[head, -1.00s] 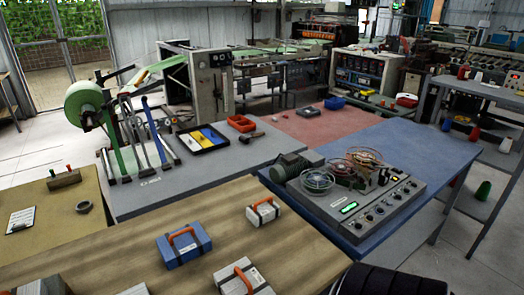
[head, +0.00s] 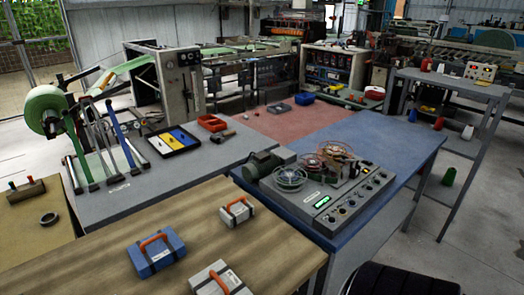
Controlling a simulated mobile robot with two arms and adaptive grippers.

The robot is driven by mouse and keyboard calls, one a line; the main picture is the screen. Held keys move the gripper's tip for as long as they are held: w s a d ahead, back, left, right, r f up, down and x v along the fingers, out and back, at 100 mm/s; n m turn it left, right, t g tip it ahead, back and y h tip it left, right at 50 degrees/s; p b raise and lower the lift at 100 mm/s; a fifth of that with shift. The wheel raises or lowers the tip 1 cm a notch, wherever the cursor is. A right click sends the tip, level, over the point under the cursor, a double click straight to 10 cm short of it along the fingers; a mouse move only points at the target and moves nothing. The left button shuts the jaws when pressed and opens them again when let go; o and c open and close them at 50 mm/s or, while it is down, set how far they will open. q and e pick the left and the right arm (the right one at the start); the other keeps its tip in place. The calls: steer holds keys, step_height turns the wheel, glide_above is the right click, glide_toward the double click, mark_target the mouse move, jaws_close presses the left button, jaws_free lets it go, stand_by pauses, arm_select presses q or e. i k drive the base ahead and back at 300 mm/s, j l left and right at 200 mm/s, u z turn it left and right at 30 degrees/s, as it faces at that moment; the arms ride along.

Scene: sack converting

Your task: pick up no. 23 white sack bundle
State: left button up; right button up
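Two white bundles with dark straps and orange-red handles are on the brown wooden table (head: 110,235). One white bundle (head: 238,216) lies near the table's right part. The other white bundle (head: 236,284) is at the bottom edge of the head view and is partly cut off. A blue bundle (head: 148,262) with an orange handle lies to the left of them. The number 23 is not readable on any of them. Neither of my grippers shows in the head view.
A blue table (head: 385,160) with a grey reel device (head: 335,208) stands to the right, behind the wooden table. A grey table (head: 110,205) with upright levers and a black tray (head: 172,150) is behind. A grey shelf (head: 455,87) stands right.

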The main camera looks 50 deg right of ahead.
mark_target(238, 211)
steer(key=z, duration=0.45)
steer(key=l+z, duration=0.15)
steer(key=z, duration=0.8)
steer(key=l+z, duration=0.25)
steer(key=l, duration=0.2)
